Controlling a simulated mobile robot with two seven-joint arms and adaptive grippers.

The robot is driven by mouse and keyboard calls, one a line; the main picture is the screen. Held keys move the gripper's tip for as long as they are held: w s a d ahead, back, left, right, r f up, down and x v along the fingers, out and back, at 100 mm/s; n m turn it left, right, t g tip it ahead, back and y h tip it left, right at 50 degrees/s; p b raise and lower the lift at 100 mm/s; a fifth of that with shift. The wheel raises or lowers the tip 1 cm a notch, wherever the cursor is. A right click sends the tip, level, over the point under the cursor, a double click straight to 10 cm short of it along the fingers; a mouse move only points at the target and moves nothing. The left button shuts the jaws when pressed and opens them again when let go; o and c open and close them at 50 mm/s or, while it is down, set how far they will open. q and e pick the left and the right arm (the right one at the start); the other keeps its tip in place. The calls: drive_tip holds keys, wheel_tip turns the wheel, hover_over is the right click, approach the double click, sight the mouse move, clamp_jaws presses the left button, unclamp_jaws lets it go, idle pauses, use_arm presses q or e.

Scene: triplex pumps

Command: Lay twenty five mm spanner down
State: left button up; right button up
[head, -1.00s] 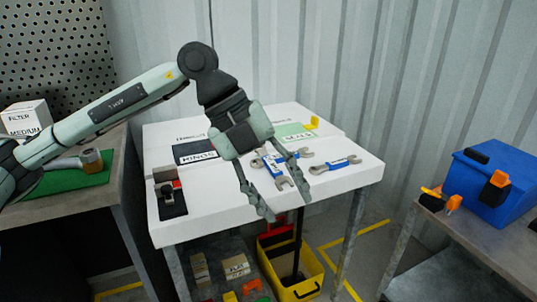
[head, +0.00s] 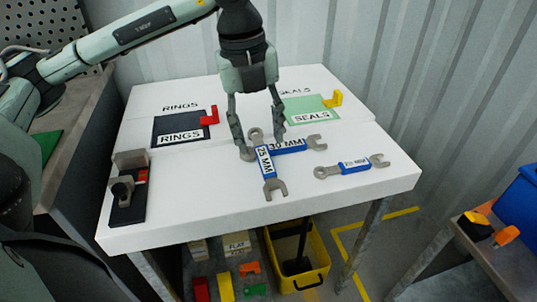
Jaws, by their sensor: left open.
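The 25 mm spanner (head: 266,164), with a blue labelled handle and grey ends, lies on the white tabletop, its open jaw toward the front edge. Its back part overlaps the 30 mm spanner (head: 287,147), which lies crosswise with its open jaw to the right. I cannot tell whether the 25 mm spanner rests flat or tilted on it. My left gripper (head: 263,147) points down with its fingers spread, one either side of the 25 mm spanner's back ring end, holding nothing. My right gripper is not in view.
A third blue spanner (head: 354,166) lies to the right. Behind are the dark RINGS mat (head: 168,128) and green SEALS mat (head: 300,104). A black fixture (head: 127,190) stands at the left. The front of the white table (head: 215,205) is clear. A yellow bin (head: 298,280) sits below.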

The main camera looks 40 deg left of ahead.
sight(265, 159)
use_arm(q)
drive_tip(key=f, duration=0.5)
drive_tip(key=shift+w+d+f, duration=0.25)
drive_tip(key=shift+w+f, duration=0.05)
drive_tip(key=shift+f, duration=0.05)
clamp_jaws()
